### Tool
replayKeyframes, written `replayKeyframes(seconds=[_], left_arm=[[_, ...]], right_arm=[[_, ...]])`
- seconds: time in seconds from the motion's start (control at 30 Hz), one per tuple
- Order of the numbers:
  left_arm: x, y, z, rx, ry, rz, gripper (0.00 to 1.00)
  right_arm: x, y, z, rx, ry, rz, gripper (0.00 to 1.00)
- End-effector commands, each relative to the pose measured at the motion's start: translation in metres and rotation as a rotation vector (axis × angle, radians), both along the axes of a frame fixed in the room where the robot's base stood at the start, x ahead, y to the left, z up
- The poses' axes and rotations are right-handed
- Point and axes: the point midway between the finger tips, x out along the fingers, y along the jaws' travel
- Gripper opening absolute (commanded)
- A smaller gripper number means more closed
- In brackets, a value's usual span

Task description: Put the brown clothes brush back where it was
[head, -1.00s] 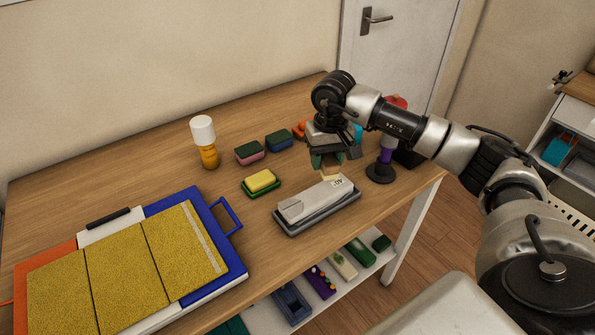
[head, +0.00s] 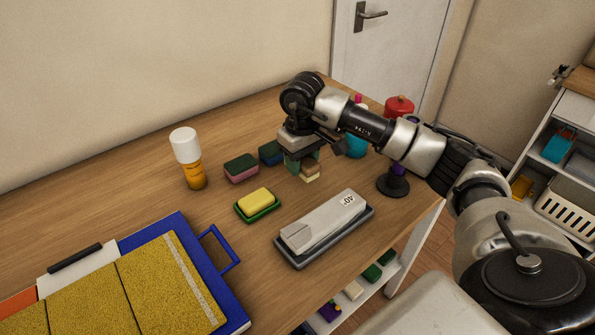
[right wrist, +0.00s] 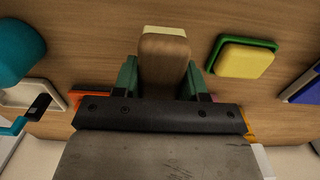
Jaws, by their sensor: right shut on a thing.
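My right gripper (head: 303,162) is shut on the brown clothes brush (head: 311,171). In the head view only a small part of the brush shows below the green fingers, with its pale bristles at the bottom. In the right wrist view the brush's brown wooden back (right wrist: 165,58) sits between the two green fingers (right wrist: 162,78), with a cream edge at its far end. The brush is over the wooden table, behind the grey stone block; I cannot tell whether it touches the tabletop. My left gripper is not in view.
The stone block (head: 322,222) lies on a dark tray. A yellow soap on a green dish (head: 257,203), sponges (head: 240,169), a white-capped bottle (head: 188,160) and a blue board (head: 215,265) are to the left. A dark stand (head: 393,183) is to the right.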

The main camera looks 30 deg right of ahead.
Motion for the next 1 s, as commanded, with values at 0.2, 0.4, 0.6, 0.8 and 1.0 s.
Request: replayKeyframes(seconds=[0.2,0.4,0.6,0.8,1.0], left_arm=[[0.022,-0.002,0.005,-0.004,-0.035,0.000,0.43],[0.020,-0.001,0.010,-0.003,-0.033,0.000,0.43],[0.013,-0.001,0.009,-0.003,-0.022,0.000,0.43],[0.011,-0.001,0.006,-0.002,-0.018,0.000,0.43],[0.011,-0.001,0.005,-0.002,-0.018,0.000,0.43]], right_arm=[[0.009,0.006,-0.015,0.000,0.003,0.000,0.23],[0.008,0.006,-0.042,0.000,0.002,-0.001,0.23],[0.009,0.005,-0.047,-0.001,-0.001,-0.001,0.23],[0.009,0.005,-0.050,-0.001,-0.001,-0.001,0.23],[0.009,0.005,-0.050,-0.001,0.000,-0.001,0.62]])
